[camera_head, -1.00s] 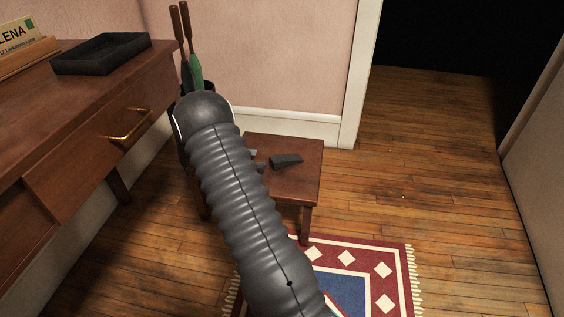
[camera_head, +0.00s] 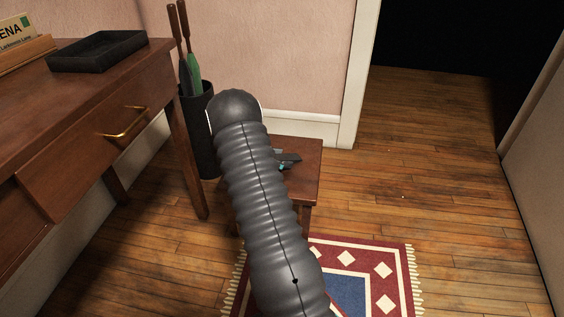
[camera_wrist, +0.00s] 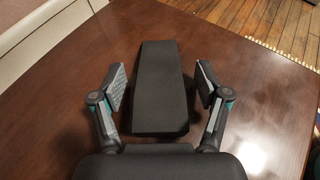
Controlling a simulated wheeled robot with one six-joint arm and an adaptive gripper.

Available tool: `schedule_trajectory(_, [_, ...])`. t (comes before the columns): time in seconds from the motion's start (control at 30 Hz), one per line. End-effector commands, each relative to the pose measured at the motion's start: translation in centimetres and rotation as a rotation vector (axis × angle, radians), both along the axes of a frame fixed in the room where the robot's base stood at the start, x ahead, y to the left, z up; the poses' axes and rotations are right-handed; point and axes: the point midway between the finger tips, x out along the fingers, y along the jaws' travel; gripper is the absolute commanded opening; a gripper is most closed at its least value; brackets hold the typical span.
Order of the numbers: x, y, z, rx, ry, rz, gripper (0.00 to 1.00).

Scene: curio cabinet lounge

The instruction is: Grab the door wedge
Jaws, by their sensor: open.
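The door wedge (camera_wrist: 160,85) is a dark, tapered block lying on a small wooden stool (camera_wrist: 60,125). In the wrist view it sits between the two open fingers of my gripper (camera_wrist: 160,86), with a gap on each side. The fingers have grey ribbed pads and teal joints. In the head view the wedge (camera_head: 291,157) shows only in part beside my arm, on the stool top (camera_head: 309,172). My gripper is mostly hidden there behind the arm.
A desk (camera_head: 60,120) with a black tray (camera_head: 98,51) stands at the left. A black umbrella bin (camera_head: 199,130) stands between desk and stool. A patterned rug (camera_head: 384,271) lies in front. The wooden floor at the right is clear.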

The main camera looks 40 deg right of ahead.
Motion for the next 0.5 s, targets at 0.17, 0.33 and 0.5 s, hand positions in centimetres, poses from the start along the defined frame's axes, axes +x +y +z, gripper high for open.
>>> schedule_trajectory(0.17, [0.01,-0.04,0.02,0.000,0.000,0.001,0.75])
schedule_trajectory(0.33, [0.01,-0.03,0.01,0.000,0.000,0.000,0.38])
schedule_trajectory(0.5, [0.02,-0.02,0.01,0.000,0.000,0.001,0.09])
